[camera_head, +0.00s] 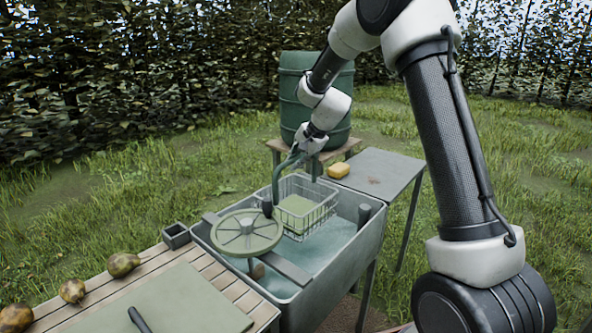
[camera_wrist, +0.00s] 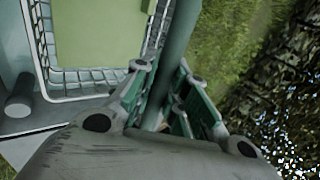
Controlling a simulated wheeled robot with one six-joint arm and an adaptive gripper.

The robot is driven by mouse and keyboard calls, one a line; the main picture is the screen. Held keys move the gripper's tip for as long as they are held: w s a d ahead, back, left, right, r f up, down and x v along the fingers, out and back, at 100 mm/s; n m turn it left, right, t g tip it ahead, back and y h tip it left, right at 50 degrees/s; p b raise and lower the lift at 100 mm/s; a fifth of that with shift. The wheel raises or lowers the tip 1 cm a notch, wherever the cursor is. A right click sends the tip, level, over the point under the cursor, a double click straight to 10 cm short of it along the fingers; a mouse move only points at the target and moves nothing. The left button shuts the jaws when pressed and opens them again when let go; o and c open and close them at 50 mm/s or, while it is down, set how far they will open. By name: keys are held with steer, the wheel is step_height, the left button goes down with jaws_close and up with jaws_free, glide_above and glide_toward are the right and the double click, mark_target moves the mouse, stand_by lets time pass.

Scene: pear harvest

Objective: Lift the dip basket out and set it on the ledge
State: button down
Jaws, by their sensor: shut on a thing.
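The dip basket (camera_head: 318,216) is a white wire basket with a flat green surface inside. It sits within the grey tank (camera_head: 345,262), above or partly in the pale water, and its rim stands over the tank's far end. In the wrist view the basket's wire edge (camera_wrist: 88,76) lies at the left, close to my fingers. My gripper (camera_wrist: 166,84) is above the basket, with its fingers on both sides of a dark green bar (camera_wrist: 181,40). The bar looks like the basket's handle, but where it joins is hidden. My fingertips are unclear in the head view.
A round spoked wheel (camera_head: 246,232) sits over the tank's near left part. A slatted table (camera_head: 150,268) with pears and a green board is at the left. A green barrel (camera_head: 300,85) stands behind.

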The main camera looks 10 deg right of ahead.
steer(key=shift+r, duration=4.8)
